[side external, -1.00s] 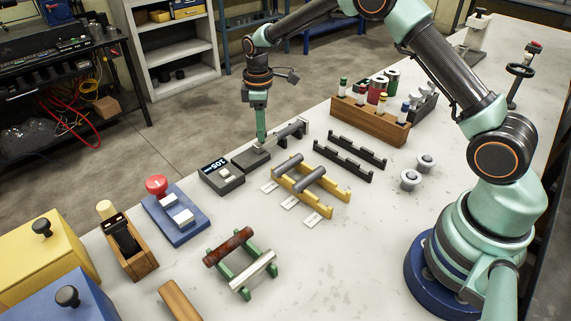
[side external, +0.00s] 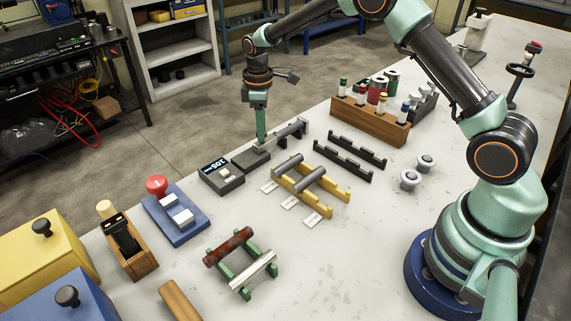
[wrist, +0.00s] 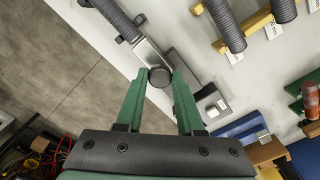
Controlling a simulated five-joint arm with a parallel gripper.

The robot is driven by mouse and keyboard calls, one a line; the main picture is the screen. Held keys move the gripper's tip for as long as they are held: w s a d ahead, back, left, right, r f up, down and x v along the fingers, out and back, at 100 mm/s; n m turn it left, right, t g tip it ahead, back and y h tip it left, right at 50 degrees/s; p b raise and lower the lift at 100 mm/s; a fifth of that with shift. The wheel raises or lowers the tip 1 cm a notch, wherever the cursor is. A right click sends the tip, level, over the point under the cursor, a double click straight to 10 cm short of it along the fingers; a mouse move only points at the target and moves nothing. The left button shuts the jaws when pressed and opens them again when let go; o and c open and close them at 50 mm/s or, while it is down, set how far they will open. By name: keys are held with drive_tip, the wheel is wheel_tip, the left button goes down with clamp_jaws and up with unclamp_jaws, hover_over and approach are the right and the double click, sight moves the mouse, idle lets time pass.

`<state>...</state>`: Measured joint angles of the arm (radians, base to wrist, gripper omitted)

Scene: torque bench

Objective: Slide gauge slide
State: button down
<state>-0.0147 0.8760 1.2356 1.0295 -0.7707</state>
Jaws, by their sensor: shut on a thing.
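The gauge stands near the bench's far edge, with a dark grey block (side external: 250,158) and a bright metal slide (wrist: 149,54). A round dark knob (wrist: 159,77) sits at the slide's end in the wrist view. My gripper (side external: 264,144) points down at the gauge. In the wrist view my gripper (wrist: 160,78) has its green fingers on either side of the knob, shut on it. A grey ribbed rod (wrist: 112,16) lies in line beyond the slide. In the side view the fingers hide the knob.
A readout box (side external: 222,175) with lit digits stands left of the gauge. A yellow rack (side external: 322,196) with grey rods lies in front, with black rails (side external: 350,152) to its right. A wooden block (side external: 370,125) holds capped vials. Bare bench lies at the front centre.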

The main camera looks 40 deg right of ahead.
drive_tip(key=shift+a+r, duration=0.15)
drive_tip(key=shift+a, duration=1.55)
drive_tip(key=c, duration=0.5)
unclamp_jaws()
drive_tip(key=shift+d, duration=0.1)
drive_tip(key=shift+r, duration=0.4)
wheel_tip(320, 180, up, 11)
drive_tip(key=shift+r, duration=0.1)
